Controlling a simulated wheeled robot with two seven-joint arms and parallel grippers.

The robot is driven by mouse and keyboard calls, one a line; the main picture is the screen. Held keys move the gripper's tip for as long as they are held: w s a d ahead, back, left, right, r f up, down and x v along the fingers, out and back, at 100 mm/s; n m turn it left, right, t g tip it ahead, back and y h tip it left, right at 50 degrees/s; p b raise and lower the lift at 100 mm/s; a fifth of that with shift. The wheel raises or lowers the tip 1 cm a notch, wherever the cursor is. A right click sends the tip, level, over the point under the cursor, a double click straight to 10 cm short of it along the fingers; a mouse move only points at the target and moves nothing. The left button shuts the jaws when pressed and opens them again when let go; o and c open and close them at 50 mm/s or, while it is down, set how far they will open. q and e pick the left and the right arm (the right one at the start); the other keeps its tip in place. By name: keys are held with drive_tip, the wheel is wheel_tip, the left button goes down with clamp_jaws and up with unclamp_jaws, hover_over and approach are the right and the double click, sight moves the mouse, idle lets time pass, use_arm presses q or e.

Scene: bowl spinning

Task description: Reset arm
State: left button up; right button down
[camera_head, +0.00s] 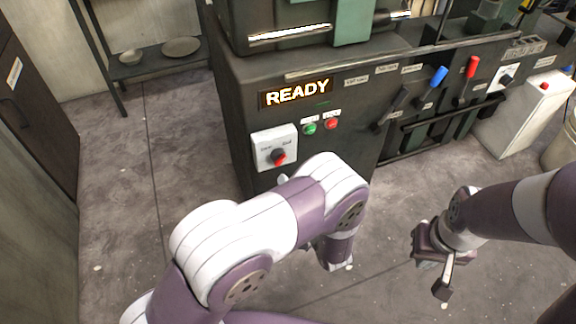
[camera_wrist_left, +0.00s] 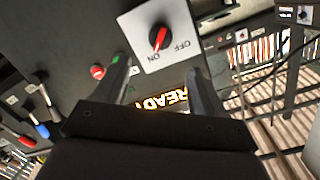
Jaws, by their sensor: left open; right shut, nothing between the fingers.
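My left arm (camera_head: 250,225) comes in from the lower left and bends in front of the machine (camera_head: 225,100). Its gripper is mostly hidden behind the arm in the head view. In the left wrist view the left gripper (camera_wrist_left: 157,66) is open and empty, its fingers apart and aimed at the machine's front. A white switch plate with a red knob (camera_head: 278,157) is on that front. The knob (camera_wrist_left: 159,38) also shows just beyond the fingers, with ON and OFF labels. My right gripper (camera_head: 438,272) is shut and empty, low over the floor at the right.
The machine's display (camera_head: 297,92) reads READY, above a green button (camera_head: 309,128) and a red button (camera_head: 331,124). Black, blue (camera_head: 439,76) and red (camera_head: 471,67) levers stick out at right. A shelf with bowls (camera_head: 181,46) stands back left. The floor (camera_head: 110,200) at left is clear.

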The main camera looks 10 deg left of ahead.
use_arm(q)
drive_tip(key=shift+v, duration=1.2)
